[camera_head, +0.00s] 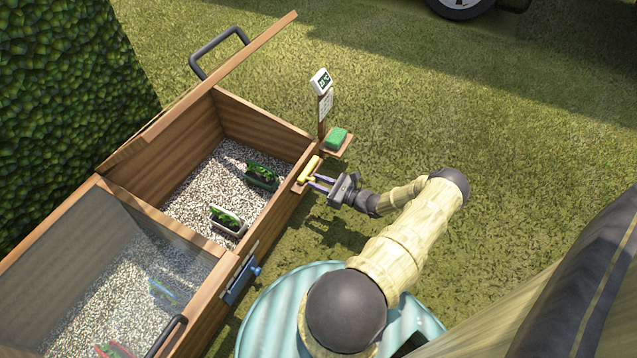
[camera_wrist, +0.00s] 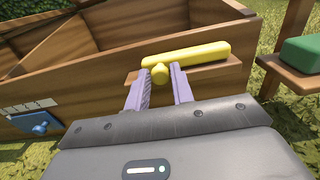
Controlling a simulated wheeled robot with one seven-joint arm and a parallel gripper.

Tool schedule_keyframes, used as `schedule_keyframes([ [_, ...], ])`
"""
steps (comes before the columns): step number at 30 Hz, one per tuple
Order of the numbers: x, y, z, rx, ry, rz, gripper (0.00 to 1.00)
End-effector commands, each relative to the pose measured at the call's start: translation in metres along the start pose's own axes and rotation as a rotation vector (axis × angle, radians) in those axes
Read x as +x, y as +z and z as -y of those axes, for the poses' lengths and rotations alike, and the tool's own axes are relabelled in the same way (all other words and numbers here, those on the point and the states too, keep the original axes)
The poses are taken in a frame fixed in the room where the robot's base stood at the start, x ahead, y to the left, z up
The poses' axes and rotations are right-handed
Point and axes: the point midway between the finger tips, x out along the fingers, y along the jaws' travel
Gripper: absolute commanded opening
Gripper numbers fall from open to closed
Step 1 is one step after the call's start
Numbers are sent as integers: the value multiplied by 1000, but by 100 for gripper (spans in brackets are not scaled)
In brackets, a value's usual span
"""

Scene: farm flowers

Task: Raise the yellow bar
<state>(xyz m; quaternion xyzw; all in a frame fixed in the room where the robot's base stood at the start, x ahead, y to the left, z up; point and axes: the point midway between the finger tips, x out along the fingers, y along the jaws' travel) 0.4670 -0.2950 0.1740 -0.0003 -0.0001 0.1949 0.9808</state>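The yellow bar (camera_wrist: 186,55) lies on a small wooden ledge (camera_wrist: 205,71) on the outer side of the wooden planter box. In the head view the bar (camera_head: 311,168) sits at the box's right side. A short round yellow knob (camera_wrist: 159,75) sticks out from the bar toward me. My gripper (camera_wrist: 163,80) has its two purple fingers either side of the knob, with a finger close to each side. Whether they touch the knob is unclear. In the head view the fingers (camera_head: 322,183) reach the bar from the right.
The planter box (camera_head: 266,150) has one open gravel compartment with small potted plants and a glass-lidded one (camera_head: 110,250). A green block (camera_head: 337,136) sits on a ledge beside a signpost (camera_head: 323,103). A blue knob (camera_head: 255,271) is on the box's side. Grass lies clear to the right.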

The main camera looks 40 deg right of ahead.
Motion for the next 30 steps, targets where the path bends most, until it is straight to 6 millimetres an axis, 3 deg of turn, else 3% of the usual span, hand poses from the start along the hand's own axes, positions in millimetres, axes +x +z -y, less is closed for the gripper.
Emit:
schedule_keyframes([
  [1, 0, 0, 0, 0, 0, 0, 13],
  [3, 0, 0, 0, 0, 0, 0, 0],
  [17, 0, 4, 0, 40, -1, -1, 0],
  [30, 1, 29, 4, 312, 4, -2, 0],
])
